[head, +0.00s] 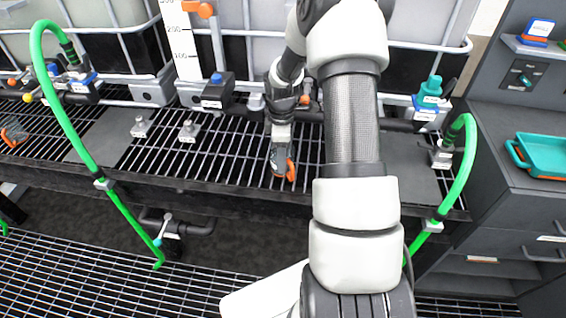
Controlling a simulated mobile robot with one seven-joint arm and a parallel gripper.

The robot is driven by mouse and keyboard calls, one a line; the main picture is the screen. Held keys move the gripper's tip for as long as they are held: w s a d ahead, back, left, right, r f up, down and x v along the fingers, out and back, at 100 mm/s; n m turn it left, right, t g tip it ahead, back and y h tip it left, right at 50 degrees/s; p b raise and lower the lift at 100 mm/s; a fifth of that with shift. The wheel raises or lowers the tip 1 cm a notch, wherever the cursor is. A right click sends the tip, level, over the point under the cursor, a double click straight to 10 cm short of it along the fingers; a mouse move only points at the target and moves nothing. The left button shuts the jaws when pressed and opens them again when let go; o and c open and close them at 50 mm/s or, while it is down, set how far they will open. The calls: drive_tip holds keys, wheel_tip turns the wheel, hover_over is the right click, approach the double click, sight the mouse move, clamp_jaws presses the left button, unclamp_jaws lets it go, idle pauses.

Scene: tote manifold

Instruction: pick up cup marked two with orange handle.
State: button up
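A dark grey cup-like object with an orange part (279,161) is on or just above the black grating, near the middle of the head view. No number can be read on it. My gripper (281,142) points down at its upper end and seems to touch or overlap it. The fingers are too small and too covered to show whether they are open or shut on it. A similar dark object with orange (14,133) is on the grating at the far left; its marking is not readable either.
Grating (225,158) runs under caged tanks. Valves (216,91) and small grey fittings (188,131) stand behind and left of my gripper. Green hoses (75,135) arch at left and right (462,180).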

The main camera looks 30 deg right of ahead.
wheel_tip(320, 180, up, 10)
drive_tip(key=p, duration=0.1)
drive_tip(key=s+a+r+m+p, duration=0.3)
drive_tip(key=a+r+m+p, duration=0.2)
drive_tip(key=a+m+p, duration=0.1)
drive_tip(key=s+a+r+m+p, duration=0.3)
drive_tip(key=a+r+m+p, duration=0.3)
drive_tip(key=a, duration=0.2)
drive_tip(key=shift+s+a+r+m, duration=0.15)
drive_tip(key=shift+s+a+m, duration=0.15)
drive_tip(key=shift+s, duration=0.1)
idle(0.5)
